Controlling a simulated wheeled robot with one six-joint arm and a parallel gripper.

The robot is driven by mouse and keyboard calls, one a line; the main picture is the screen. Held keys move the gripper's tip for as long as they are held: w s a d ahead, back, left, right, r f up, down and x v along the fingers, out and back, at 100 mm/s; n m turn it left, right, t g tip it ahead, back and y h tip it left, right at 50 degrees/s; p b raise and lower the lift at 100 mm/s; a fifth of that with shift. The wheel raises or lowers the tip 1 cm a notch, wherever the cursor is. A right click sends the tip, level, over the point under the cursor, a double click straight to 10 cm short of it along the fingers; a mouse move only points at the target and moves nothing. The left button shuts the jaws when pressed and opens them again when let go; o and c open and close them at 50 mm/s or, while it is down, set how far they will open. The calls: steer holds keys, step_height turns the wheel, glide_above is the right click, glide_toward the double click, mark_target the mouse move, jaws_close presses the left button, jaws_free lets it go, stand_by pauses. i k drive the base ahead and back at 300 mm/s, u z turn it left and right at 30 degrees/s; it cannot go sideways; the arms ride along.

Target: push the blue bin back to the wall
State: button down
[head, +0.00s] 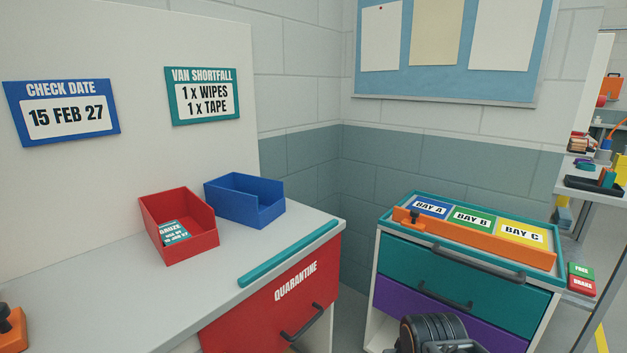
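The blue bin (252,206) is an open-topped tray with a low front, upright on the grey counter (200,284) near its far right end. Its back faces the white wall panel (140,70). From this angle I cannot tell whether a gap lies between the bin and the panel. My gripper is not in view. A dark ribbed part with orange at the bottom, right of centre, looks like part of my arm; no fingers show.
A red bin (197,232) holding a teal-and-white packet (175,233) stands left of the blue bin. A teal strip (288,252) runs along the counter's front edge. A labelled bay tray (475,245) tops the right-hand drawers.

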mark_target(242, 208)
steer(key=z, duration=0.75)
steer(key=i, duration=1.05)
steer(key=u, duration=2.8)
